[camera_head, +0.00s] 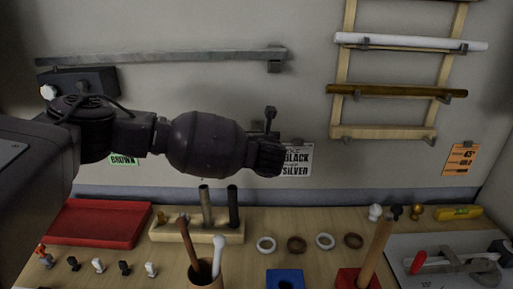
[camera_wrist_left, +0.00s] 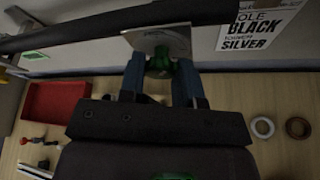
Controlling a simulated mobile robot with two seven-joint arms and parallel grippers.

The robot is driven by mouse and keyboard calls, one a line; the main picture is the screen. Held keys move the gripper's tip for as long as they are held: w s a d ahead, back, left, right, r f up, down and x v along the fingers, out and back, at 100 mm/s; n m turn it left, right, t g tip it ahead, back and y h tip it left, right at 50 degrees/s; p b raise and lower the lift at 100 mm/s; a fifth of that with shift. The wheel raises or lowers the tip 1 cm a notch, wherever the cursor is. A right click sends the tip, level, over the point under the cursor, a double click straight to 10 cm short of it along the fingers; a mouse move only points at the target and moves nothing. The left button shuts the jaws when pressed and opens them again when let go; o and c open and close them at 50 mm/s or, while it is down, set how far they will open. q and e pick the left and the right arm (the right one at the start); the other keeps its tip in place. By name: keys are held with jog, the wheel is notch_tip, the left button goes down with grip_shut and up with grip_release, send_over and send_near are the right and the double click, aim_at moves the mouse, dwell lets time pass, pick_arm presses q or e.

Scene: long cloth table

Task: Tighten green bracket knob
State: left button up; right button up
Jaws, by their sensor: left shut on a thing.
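The green bracket knob (camera_wrist_left: 160,62) sits under a pale metal bracket plate (camera_wrist_left: 157,40) on the wall, below a dark rod (camera_wrist_left: 110,25). My left gripper (camera_wrist_left: 163,70) has its two blue fingers on either side of the knob and is shut on it. In the head view my left wrist reaches across to the wall near the sign, and the knob cannot be made out there. My right gripper is in neither view.
A grey rod (camera_head: 170,57) and a wooden rack (camera_head: 385,133) with rods hang on the wall. Below stand a red tray (camera_head: 95,222), a wooden peg block (camera_head: 165,235), several rings, a cup (camera_head: 206,275) and a grey board (camera_head: 440,245). A black-silver sign (camera_head: 296,162) hangs beside my wrist.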

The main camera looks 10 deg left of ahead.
pick_arm(q)
jog(key=m+y, duration=0.1)
jog(key=m, duration=0.2)
jog(key=m+t+y, duration=0.1)
jog(key=m+y, duration=0.1)
jog(key=m, duration=0.1)
jog(key=m+y, duration=0.2)
jog(key=m, duration=0.1)
jog(key=shift+d+f+m+t, duration=0.15)
jog(key=shift+f+m+t, duration=0.05)
jog(key=shift+m+t, duration=0.2)
dwell(0.4)
jog(key=o, duration=0.9)
jog(key=b+v, duration=0.1)
jog(key=v, duration=1)
jog(key=shift+b, duration=0.4)
jog(key=shift+f, duration=0.1)
